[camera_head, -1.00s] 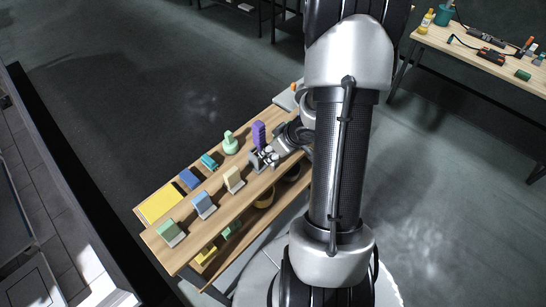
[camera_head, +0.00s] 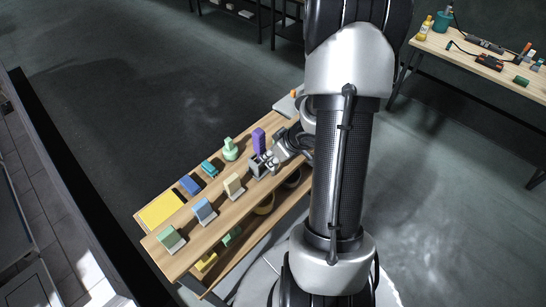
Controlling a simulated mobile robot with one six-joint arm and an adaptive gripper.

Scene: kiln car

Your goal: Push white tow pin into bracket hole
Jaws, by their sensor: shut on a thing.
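My gripper (camera_head: 269,159) is low over the wooden bench, right at a small grey block (camera_head: 256,168) that looks like the bracket. Its fingers are shut on a small pale thing at the fingertips, which seems to be the white tow pin. The pin is too small and too covered by the fingers to make out its shape or tilt. The bracket hole cannot be seen, so I cannot tell whether the pin is in it, touching it or apart from it.
A purple block (camera_head: 258,141) stands close behind my gripper, with a green knobbed piece (camera_head: 230,149) to its left. Cream (camera_head: 233,186), blue (camera_head: 204,211) and green (camera_head: 171,240) blocks line the bench front. A yellow mat (camera_head: 162,210) lies at the left end.

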